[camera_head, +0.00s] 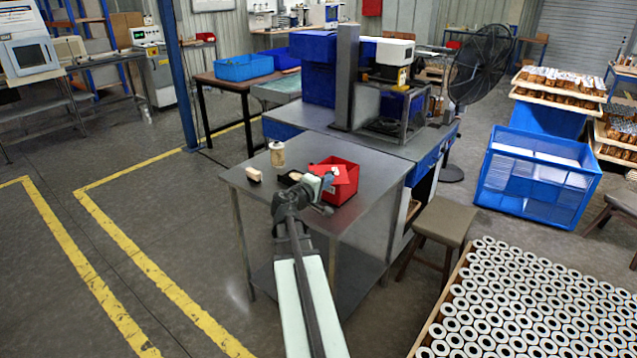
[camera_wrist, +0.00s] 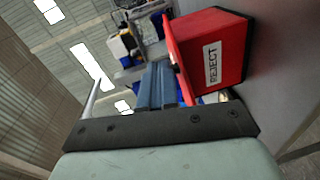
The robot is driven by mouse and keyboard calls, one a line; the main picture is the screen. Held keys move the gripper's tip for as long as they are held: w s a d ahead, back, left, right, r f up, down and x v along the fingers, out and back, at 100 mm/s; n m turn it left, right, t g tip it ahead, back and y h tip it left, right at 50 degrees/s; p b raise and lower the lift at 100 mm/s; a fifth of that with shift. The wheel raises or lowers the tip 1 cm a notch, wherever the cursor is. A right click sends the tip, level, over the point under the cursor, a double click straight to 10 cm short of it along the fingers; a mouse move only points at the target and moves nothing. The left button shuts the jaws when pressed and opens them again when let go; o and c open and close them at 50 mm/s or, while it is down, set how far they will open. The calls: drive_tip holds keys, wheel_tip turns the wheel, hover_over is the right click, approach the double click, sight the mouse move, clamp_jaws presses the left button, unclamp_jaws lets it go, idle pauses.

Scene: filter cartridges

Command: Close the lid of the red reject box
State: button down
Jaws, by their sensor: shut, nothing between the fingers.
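The red reject box (camera_head: 345,190) stands on the grey metal table, towards its right side. In the wrist view the box (camera_wrist: 222,50) shows its front with a white REJECT label. A thin red panel, apparently the lid (camera_wrist: 177,55), runs along the box's upper side at a slight angle to it; how far open it is I cannot tell. My gripper (camera_head: 327,181) is at the box's near left side in the head view. In the wrist view my gripper (camera_wrist: 162,68) has its fingers together and empty, close beside the red panel. Whether they touch it I cannot tell.
On the grey table (camera_head: 245,185), a cream cylinder (camera_head: 277,153) and a small cream block with a dark base (camera_head: 253,174) stand left of the box. A dark item (camera_head: 290,178) is partly hidden by my arm. A machine (camera_head: 390,105) stands behind.

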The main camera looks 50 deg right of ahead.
sight(345, 182)
drive_tip(key=d, duration=0.1)
drive_tip(key=s+d, duration=0.1)
drive_tip(key=d, duration=0.1)
drive_tip(key=s+d, duration=0.1)
drive_tip(key=d, duration=0.1)
drive_tip(key=shift+s+d+n+t, duration=0.35)
drive_tip(key=shift+d+n+t, duration=0.15)
drive_tip(key=shift+d+t, duration=0.25)
drive_tip(key=shift+d+n+t+y, duration=0.4)
drive_tip(key=shift+d+n+t, duration=0.5)
drive_tip(key=shift+d+t, duration=0.35)
drive_tip(key=shift+a, duration=0.1)
